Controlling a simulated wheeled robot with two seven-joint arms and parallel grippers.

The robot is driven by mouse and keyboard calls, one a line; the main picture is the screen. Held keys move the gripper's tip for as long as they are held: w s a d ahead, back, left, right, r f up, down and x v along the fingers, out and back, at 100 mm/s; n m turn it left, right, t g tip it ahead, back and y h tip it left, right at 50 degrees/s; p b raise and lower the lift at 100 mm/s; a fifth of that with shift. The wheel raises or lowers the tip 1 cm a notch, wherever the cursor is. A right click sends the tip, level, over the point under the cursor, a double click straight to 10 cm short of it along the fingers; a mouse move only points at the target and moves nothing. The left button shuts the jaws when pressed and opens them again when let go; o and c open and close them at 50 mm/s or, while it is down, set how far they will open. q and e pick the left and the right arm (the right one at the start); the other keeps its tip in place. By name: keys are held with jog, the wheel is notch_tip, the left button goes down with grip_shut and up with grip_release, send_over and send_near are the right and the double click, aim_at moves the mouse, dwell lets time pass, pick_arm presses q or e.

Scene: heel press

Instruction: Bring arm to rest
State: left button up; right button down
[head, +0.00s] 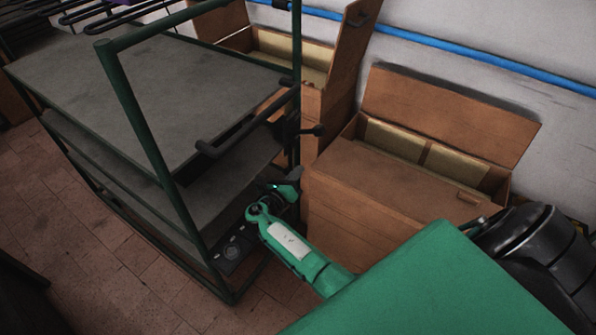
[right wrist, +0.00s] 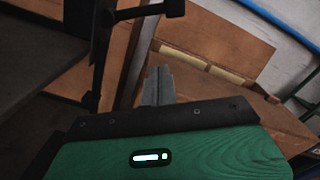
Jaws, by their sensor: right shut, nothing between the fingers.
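My left gripper is not in view.
A dark green rack (head: 135,90) with grey shelves stands left, its black handle (head: 245,118) jutting near my right gripper. A blue pipe (head: 450,50) runs along the wall. Tiled floor (head: 100,265) is clear at lower left.

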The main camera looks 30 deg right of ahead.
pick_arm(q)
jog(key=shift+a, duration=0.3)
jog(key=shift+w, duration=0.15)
